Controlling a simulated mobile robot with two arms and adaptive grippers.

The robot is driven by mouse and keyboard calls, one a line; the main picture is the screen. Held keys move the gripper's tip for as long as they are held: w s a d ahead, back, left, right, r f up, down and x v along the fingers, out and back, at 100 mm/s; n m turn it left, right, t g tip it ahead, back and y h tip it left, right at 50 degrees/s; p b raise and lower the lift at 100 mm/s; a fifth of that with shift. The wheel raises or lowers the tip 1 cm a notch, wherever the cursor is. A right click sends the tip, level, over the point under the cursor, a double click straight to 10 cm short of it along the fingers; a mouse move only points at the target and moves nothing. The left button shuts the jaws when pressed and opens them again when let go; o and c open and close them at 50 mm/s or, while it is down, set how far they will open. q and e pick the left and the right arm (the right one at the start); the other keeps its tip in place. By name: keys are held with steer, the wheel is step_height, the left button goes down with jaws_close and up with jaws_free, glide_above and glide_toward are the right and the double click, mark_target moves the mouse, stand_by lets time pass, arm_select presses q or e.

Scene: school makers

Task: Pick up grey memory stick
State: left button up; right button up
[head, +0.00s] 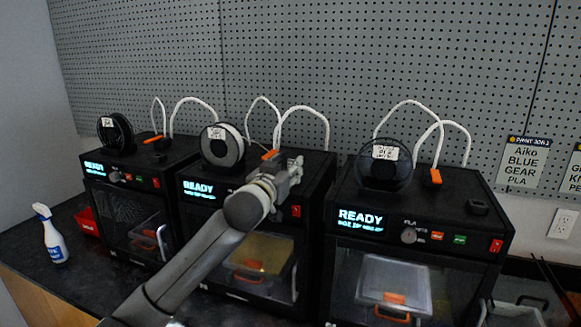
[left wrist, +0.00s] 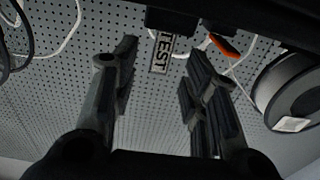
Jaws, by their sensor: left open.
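A small grey piece marked TEST (left wrist: 163,53) shows in the left wrist view, and it looks like the grey memory stick. It sits between the lines of my two fingers, beside a dark block (left wrist: 170,18) at the top of that view. My left gripper (left wrist: 160,65) is open, with a finger on each side of the piece and a gap to both. In the head view my left gripper (head: 290,170) is over the top of the middle printer (head: 318,165). It hides the stick there. My right gripper is not in view.
Black printers stand in a row: a left one (head: 100,205) and a right one (head: 480,235). Spools (head: 222,145) and white tubes (head: 300,108) rise from their tops. A pegboard (head: 300,50) is behind. A spray bottle (head: 53,240) and red bin (head: 87,222) stand left.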

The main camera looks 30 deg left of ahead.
mark_target(290, 163)
arm_select(q)
steer(key=shift+p+x, duration=0.5)
steer(key=shift+x, duration=1.1)
steer(key=shift+r, duration=0.1)
steer(key=c, duration=0.8)
